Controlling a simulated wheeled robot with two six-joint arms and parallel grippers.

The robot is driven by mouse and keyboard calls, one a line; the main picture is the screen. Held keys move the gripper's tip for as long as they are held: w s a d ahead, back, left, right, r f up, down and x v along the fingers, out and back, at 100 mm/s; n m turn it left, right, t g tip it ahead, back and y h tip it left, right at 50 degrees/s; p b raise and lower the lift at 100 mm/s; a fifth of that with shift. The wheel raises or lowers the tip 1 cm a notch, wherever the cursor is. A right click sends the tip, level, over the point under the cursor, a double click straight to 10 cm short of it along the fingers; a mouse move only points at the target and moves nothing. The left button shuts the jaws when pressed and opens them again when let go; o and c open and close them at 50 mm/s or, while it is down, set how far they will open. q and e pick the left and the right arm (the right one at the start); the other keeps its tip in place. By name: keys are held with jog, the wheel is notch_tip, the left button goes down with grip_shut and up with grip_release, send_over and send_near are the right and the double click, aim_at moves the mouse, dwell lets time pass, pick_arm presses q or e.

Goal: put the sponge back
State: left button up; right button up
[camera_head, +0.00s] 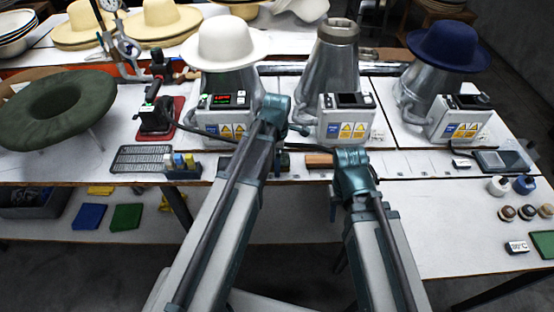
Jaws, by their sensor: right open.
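I cannot tell for sure which thing is the sponge. A small orange-brown block (319,160) lies at the front edge of the worktable, between my two grippers. My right gripper (350,162) is just right of that block, at the front edge below the middle press; its jaws are open and hold nothing that I can see. My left gripper (284,132) is in front of the gap between the left and middle presses. Its fingers are mostly hidden behind its own wrist, so I cannot see its jaws or any load.
A white hat (224,42) and a navy hat (448,46) sit on the outer presses; the middle cone (334,60) is bare. A blue caddy (183,173) stands left. Folded blue (90,216) and green cloths (126,216) lie on the lower shelf. Bottles stand at right.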

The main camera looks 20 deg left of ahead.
pick_arm(q)
notch_tip(320, 180, up, 12)
jog(key=p, duration=1.2)
jog(key=s+d+m, duration=0.5)
jog(key=s+m, duration=0.2)
jog(key=m, duration=0.5)
jog(key=s+d+m+y, duration=0.1)
jog(key=s+d+m, duration=0.4)
jog(key=m, duration=0.8)
jog(key=shift+s+d+r, duration=0.2)
jog(key=shift+s+d, duration=0.05)
jog(key=shift+s, duration=0.9)
